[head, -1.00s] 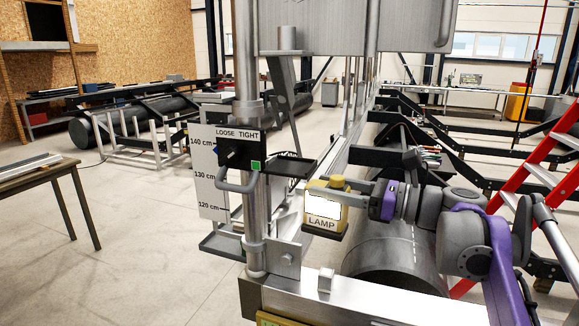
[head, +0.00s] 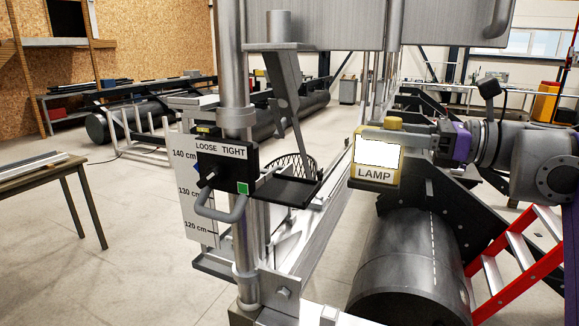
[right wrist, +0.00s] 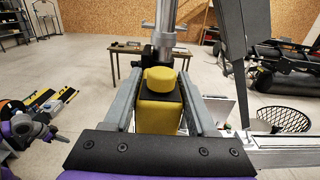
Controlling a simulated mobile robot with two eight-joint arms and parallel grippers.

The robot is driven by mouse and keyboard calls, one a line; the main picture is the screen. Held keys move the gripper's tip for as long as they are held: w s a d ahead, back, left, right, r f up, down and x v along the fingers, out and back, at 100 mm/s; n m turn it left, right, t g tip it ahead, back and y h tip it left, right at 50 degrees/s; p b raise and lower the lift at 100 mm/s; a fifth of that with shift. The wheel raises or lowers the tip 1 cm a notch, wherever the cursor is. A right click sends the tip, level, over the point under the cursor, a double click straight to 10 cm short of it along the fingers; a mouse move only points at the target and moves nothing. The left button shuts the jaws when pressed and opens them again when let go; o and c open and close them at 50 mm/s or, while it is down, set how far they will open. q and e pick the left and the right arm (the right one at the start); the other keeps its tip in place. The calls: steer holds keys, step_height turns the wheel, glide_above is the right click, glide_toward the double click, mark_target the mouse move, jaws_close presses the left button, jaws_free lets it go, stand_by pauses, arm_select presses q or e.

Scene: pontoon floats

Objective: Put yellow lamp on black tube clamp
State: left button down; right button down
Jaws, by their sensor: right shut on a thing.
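The yellow lamp (head: 376,178), with a white lit face and the label LAMP, is held upright in the air. My right gripper (head: 385,134) is shut on it near its top. In the right wrist view the lamp (right wrist: 160,112) sits between the two grey fingers. The black tube clamp (head: 226,166), marked LOOSE TIGHT, is around the upright metal tube (head: 236,70). A flat black plate (head: 288,191) reaches right from the clamp. The lamp is to the right of this plate and apart from it.
A height scale board (head: 197,195) stands beside the tube. A grey clamp handle (head: 222,210) sticks out in front. A large dark pipe (head: 410,270) lies below the lamp, and a red ladder (head: 515,262) is at right. A black wire basket (right wrist: 284,119) is near the frame.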

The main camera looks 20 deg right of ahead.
steer(key=f+x, duration=0.3)
steer(key=x, duration=1.3)
steer(key=shift+a, duration=0.45)
steer(key=shift+w+f, duration=0.2)
steer(key=shift+w, duration=0.05)
steer(key=shift+f, duration=0.15)
steer(key=shift+c, duration=1)
jaws_free()
